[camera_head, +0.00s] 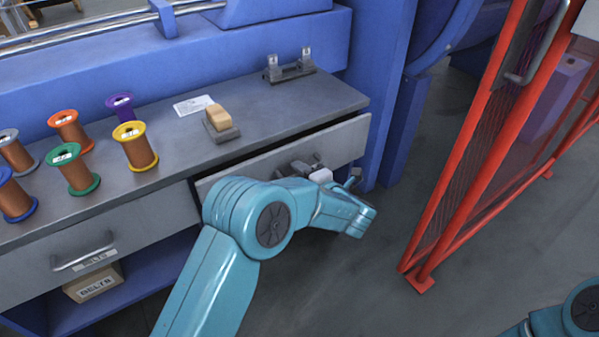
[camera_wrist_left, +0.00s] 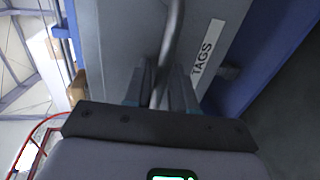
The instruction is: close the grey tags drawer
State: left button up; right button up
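The grey tags drawer (camera_head: 345,143) is at the right end of the grey bench in the head view. It stands partly out, with a dark gap below the bench top. In the left wrist view the drawer front (camera_wrist_left: 115,35) fills the upper middle, with a white TAGS label (camera_wrist_left: 207,47). The bar handle (camera_wrist_left: 172,40) runs down between the fingers of my left gripper (camera_wrist_left: 162,88). The left gripper also shows at the drawer front in the head view (camera_head: 305,166). I cannot tell whether its fingers press on the handle. My right gripper is out of view.
Several coloured spools (camera_head: 137,149), a small block on a stand (camera_head: 218,122) and a metal bracket (camera_head: 290,68) stand on the bench. The belts drawer (camera_head: 125,232) is at left. A red mesh gate (camera_head: 465,170) stands at right, with clear floor (camera_head: 375,255) before it.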

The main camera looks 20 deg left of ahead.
pick_arm(q)
grip_shut()
jog(key=w+a+p, duration=0.2)
jog(key=a, duration=0.1)
jog(key=shift+w+a+r, duration=0.1)
jog(key=shift+w, duration=0.1)
jog(key=shift+o, duration=1.2)
grip_release()
